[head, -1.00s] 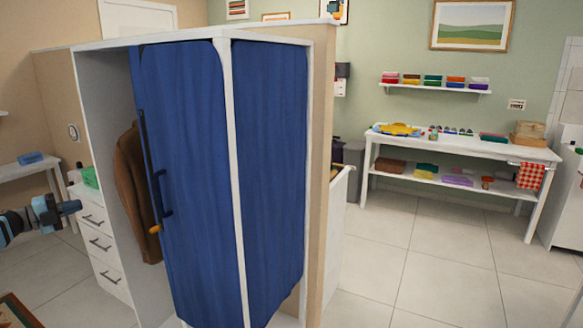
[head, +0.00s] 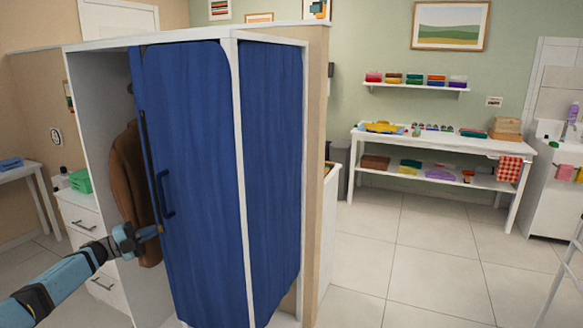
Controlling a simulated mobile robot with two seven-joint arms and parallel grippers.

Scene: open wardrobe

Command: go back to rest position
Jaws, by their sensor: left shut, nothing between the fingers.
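My left arm comes in from the lower left. My left gripper (head: 158,230) is shut and empty, at the open side of the wardrobe (head: 233,150). In the picture it overlaps the left edge of the blue curtain-like front (head: 200,240), below a dark handle (head: 165,193). I cannot tell whether the fingertips touch the front. A brown coat (head: 130,175) hangs inside, just behind the gripper. My right gripper is not in view.
White drawers (head: 85,218) with a green box (head: 80,181) stand left of the wardrobe. A white table (head: 440,145) with several items stands at the back right. Tiled floor (head: 400,240) in front of it is clear. A pale rack (head: 560,275) shows at the right edge.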

